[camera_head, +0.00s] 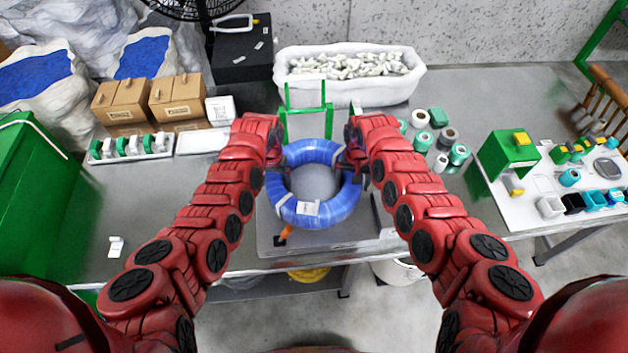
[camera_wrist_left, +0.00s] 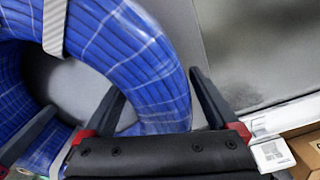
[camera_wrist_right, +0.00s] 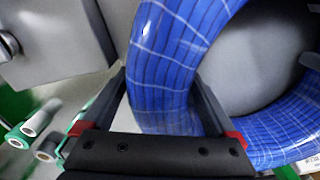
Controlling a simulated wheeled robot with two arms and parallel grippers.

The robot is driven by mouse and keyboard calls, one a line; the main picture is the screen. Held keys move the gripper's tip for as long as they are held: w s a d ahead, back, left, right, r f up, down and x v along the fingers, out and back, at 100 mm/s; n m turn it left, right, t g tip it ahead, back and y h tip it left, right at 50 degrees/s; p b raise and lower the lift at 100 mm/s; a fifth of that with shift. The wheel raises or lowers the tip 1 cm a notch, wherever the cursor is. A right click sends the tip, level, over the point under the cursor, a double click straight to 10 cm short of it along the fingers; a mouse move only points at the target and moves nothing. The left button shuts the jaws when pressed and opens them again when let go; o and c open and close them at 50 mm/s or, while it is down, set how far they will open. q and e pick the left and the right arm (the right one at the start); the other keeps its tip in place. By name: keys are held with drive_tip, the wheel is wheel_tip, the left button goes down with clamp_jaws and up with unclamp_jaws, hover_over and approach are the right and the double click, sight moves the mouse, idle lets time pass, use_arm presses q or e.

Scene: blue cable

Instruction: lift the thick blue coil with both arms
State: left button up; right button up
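The thick blue coil (camera_head: 330,212) lies flat on a grey plate on the table, with light straps around it and a white label on its near side. My left gripper (camera_head: 275,165) is at the coil's left side. In the left wrist view its open fingers (camera_wrist_left: 160,90) stand on either side of the coil's ring (camera_wrist_left: 125,50). My right gripper (camera_head: 352,168) is at the coil's right side. In the right wrist view its open fingers (camera_wrist_right: 158,90) straddle the ring (camera_wrist_right: 172,60). I cannot tell whether any finger touches the coil.
A green stand (camera_head: 306,110) rises just behind the coil. A white tub (camera_head: 350,92) of pale pieces stands behind it. Cardboard boxes (camera_head: 175,97) stand back left.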

use_arm(q)
clamp_jaws()
use_arm(e)
clamp_jaws()
use_arm(q)
drive_tip(key=shift+a, duration=0.1)
use_arm(e)
drive_tip(key=shift+d, duration=0.1)
use_arm(q)
drive_tip(key=shift+r, duration=0.2)
use_arm(e)
drive_tip(key=shift+r, duration=0.2)
